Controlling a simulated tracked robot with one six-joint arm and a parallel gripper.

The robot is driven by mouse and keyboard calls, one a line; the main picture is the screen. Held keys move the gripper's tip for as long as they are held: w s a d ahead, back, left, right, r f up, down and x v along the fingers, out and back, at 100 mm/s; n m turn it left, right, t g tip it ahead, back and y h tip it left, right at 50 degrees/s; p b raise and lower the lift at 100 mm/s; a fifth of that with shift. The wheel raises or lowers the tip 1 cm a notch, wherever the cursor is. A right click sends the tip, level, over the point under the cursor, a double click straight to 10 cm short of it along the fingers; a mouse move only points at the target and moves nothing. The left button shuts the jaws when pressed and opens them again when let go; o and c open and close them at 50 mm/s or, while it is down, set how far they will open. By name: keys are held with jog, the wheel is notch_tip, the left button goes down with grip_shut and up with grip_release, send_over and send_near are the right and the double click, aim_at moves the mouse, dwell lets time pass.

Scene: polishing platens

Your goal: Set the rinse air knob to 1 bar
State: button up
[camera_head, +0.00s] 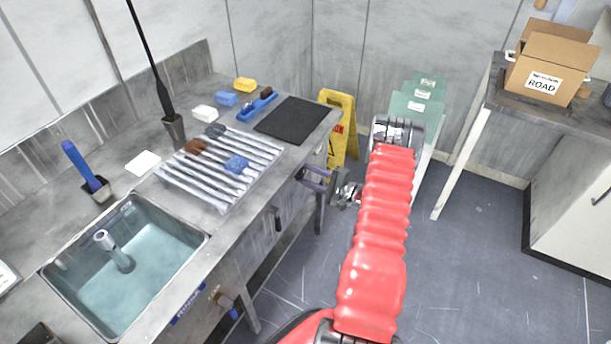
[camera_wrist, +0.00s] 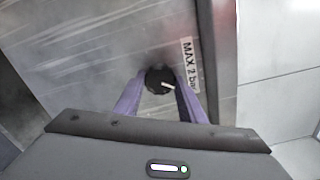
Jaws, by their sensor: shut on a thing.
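The black round knob (camera_wrist: 157,80) sits on the grey metal front panel in the wrist view. A short white mark on it points right and slightly down in that picture. A label reading "MAX 2 bar" (camera_wrist: 189,64) is to its right. My gripper (camera_wrist: 160,84) is shut on the knob, with one purple finger on each side. In the head view my gripper (camera_head: 313,179) is at the front of the steel counter (camera_head: 225,225), near its far end. The knob is hidden there. I cannot read any scale around the knob.
A sink (camera_head: 125,262) and a rack of tools (camera_head: 220,165) are on the counter. A black mat (camera_head: 291,120) lies at its far end. A yellow floor sign (camera_head: 341,128) stands behind my gripper. Open floor (camera_head: 465,255) lies to the right of my arm.

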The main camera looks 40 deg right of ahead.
jog(key=shift+s+a+f+n, duration=0.1)
jog(key=shift+a+f+n, duration=0.1)
jog(key=shift+n, duration=0.4)
jog(key=o, duration=1)
jog(key=shift+d+r, duration=0.1)
jog(key=shift+r, duration=0.05)
jog(key=shift+o, duration=0.2)
jog(key=v, duration=1.3)
jog(key=shift+s, duration=0.35)
